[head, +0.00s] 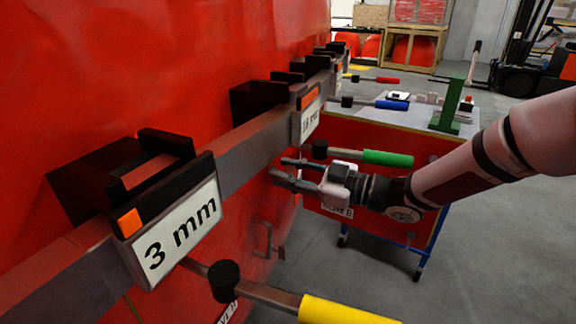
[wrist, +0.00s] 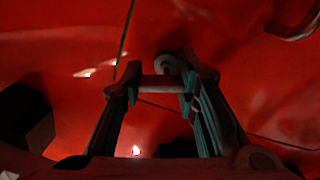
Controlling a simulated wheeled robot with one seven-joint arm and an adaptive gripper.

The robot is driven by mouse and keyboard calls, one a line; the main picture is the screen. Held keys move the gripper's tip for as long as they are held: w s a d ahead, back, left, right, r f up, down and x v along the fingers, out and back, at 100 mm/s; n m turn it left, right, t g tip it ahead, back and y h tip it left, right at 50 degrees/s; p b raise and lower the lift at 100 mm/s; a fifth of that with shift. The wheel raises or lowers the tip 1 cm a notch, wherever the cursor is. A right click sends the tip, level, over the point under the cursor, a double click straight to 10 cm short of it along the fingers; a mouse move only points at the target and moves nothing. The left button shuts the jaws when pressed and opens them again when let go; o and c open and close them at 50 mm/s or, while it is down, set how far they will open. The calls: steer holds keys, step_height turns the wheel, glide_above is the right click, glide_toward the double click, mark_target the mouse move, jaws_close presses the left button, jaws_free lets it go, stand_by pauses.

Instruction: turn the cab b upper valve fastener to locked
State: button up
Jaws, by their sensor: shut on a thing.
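My gripper (head: 283,168) reaches to the red nosecone wall (head: 150,60) in the head view, its fingers pointing left at the surface. In the wrist view my gripper (wrist: 160,80) has its two fingertips closed on a short dark bar, which looks like the valve fastener (wrist: 161,82). A round grey end shows just behind the bar, close to the red surface. The bar lies crosswise between the fingers. In the head view the fastener is hidden or too small to make out. No lettering for the fastener or its locked mark can be read.
A grey rail with black clamps runs along the wall, with a "3 mm" label (head: 180,232). A yellow-handled lever (head: 345,312) and a green-handled lever (head: 388,158) stick out from it. A grey handle (head: 268,241) sits lower on the wall. A red-sided cart (head: 375,138) stands behind my arm.

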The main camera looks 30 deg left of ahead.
steer(key=shift+s+a+f+m+g+p, duration=0.1)
steer(key=shift+s+f+m+g+p, duration=0.2)
steer(key=shift+m, duration=0.65)
steer(key=shift+s+a+f+m+p, duration=0.1)
steer(key=shift+s+m+p, duration=0.3)
steer(key=shift+m, duration=0.55)
steer(key=shift+w+r, duration=0.1)
jaws_close()
steer(key=o, duration=1.4)
jaws_free()
steer(key=shift+r, duration=0.1)
steer(key=shift+w, duration=0.1)
steer(key=shift+w+d, duration=0.1)
steer(key=shift+d, duration=0.05)
steer(key=shift+w+d, duration=0.1)
steer(key=shift+d, duration=0.2)
steer(key=d, duration=0.7)
steer(key=w+d, duration=0.1)
steer(key=d, duration=0.3)
